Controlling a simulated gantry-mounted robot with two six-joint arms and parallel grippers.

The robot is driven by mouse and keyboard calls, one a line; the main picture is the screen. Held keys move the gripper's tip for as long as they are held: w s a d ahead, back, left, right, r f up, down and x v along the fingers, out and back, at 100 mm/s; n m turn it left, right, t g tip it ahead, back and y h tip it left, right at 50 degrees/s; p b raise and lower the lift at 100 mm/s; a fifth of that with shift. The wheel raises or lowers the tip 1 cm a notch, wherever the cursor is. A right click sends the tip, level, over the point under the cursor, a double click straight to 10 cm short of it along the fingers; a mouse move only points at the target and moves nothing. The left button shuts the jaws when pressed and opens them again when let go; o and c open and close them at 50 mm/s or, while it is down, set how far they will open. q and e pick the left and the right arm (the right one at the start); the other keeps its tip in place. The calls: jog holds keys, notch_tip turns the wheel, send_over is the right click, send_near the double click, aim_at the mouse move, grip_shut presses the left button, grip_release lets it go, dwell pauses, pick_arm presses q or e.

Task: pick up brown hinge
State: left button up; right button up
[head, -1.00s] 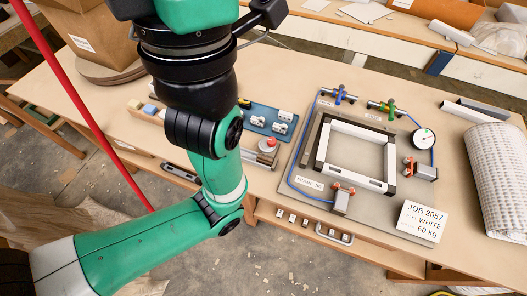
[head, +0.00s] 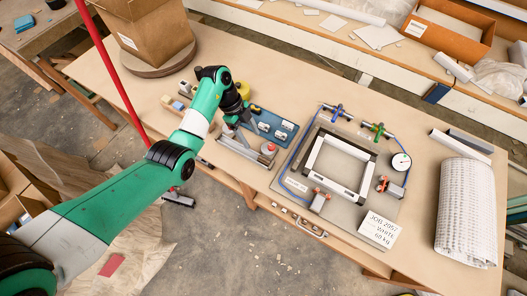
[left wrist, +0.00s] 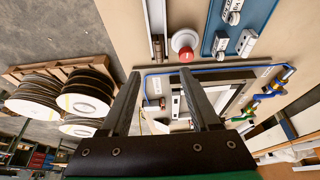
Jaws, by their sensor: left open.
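My left gripper (head: 232,127) is open and empty beside the left end of the blue tray (head: 290,132). Its two fingers point forward, apart, in the left wrist view (left wrist: 161,73). My left arm hides part of the bench left of the tray. My right gripper is not in view.
A cardboard box (head: 145,32) stands back left.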

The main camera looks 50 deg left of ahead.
pick_arm(q)
jog(key=b, duration=0.3)
send_over(264, 159)
jog(key=a, duration=0.3)
jog(key=f, duration=0.6)
jog(key=shift+s, duration=0.35)
jog(key=shift+w+d+f, duration=0.1)
jog(key=shift+d+f, duration=0.05)
jog(key=b+x, duration=0.3)
jog(key=x, duration=0.2)
jog(key=shift+d+f, duration=0.15)
jog(key=shift+d, duration=0.1)
grip_shut()
